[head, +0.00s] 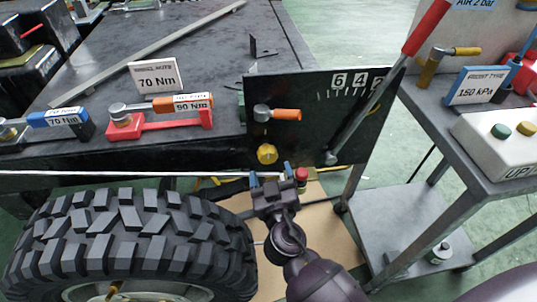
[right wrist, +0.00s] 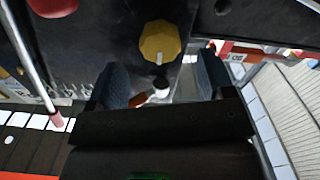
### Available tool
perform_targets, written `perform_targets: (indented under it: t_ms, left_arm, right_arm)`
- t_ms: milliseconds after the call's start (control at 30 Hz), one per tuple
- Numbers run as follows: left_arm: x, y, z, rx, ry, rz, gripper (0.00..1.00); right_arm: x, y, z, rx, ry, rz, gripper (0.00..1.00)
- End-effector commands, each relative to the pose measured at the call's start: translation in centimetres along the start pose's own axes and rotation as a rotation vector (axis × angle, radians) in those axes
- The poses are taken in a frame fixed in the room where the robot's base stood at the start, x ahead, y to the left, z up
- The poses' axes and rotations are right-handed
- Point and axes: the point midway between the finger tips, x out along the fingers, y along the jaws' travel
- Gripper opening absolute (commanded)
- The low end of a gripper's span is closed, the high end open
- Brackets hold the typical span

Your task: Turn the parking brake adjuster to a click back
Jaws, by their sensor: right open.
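The yellow faceted knob (head: 267,154), which I take for the adjuster, is on the lower left of the dark upright panel (head: 310,104). In the right wrist view the knob (right wrist: 160,42) shows a pale mark on its edge. My right gripper (head: 272,186) is just below the knob in the head view. In the wrist view its two fingers (right wrist: 162,78) are wide apart and empty; the knob shows ahead between their lines, apart from both. The long lever (head: 385,85) with a red grip leans across the panel's right side. My left gripper is not in view.
An orange-handled lever (head: 279,114) sits above the knob. A red button (head: 301,174) is close to the right of my gripper. A large tyre (head: 130,240) fills the lower left. Torque wrenches lie on the dark bench (head: 215,60). A grey cart (head: 455,150) stands at right.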

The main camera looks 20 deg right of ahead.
Motion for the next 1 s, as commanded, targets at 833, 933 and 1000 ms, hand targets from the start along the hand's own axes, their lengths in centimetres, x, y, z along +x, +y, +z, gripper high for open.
perform_targets:
  t_ms: [833,933,1000]
  left_arm:
    - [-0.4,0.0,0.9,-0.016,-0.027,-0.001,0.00]
    - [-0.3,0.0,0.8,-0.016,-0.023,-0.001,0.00]
    - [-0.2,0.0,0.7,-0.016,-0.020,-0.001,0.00]
  right_arm:
    - [6.2,0.0,0.1,-0.001,-0.003,0.000,0.72]
    - [6.2,0.0,0.1,-0.001,-0.002,0.000,0.56]
    - [6.2,0.0,0.1,-0.001,-0.002,0.000,0.46]
